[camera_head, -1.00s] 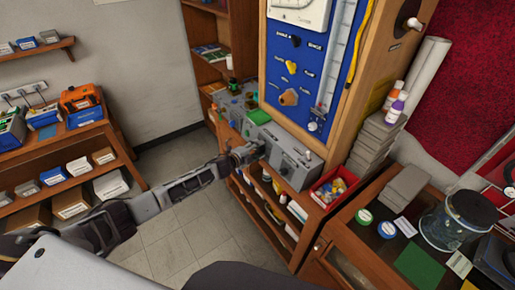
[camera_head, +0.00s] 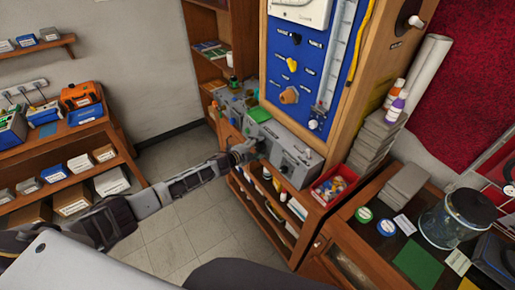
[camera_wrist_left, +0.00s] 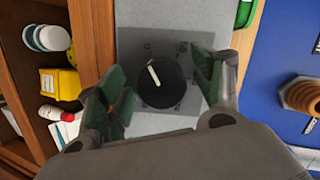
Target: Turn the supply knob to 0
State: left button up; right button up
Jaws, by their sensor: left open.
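The supply knob, a round black knob (camera_wrist_left: 157,82) with a white pointer line, sits on a grey panel in the left wrist view. Its line points up and slightly left. My left gripper (camera_wrist_left: 160,90) is open, with one green-padded finger on each side of the knob; whether the pads touch it I cannot tell. In the head view my left gripper (camera_head: 254,150) is at the front of the grey box (camera_head: 292,158) on the bench, and it hides the knob there. My right gripper is not in view.
A blue panel (camera_head: 300,65) with yellow and orange knobs stands above the box. A red bin (camera_head: 333,186) of small parts is to the right. Shelves (camera_head: 262,200) with bottles lie below. The floor (camera_head: 170,240) in front is clear.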

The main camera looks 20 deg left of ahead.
pick_arm(q)
jog(key=shift+s, duration=0.2)
jog(key=v, duration=1.1)
jog(key=shift+s+a, duration=0.2)
jog(key=shift+a, duration=0.05)
dwell(0.4)
jog(key=shift+r, duration=0.1)
dwell(0.6)
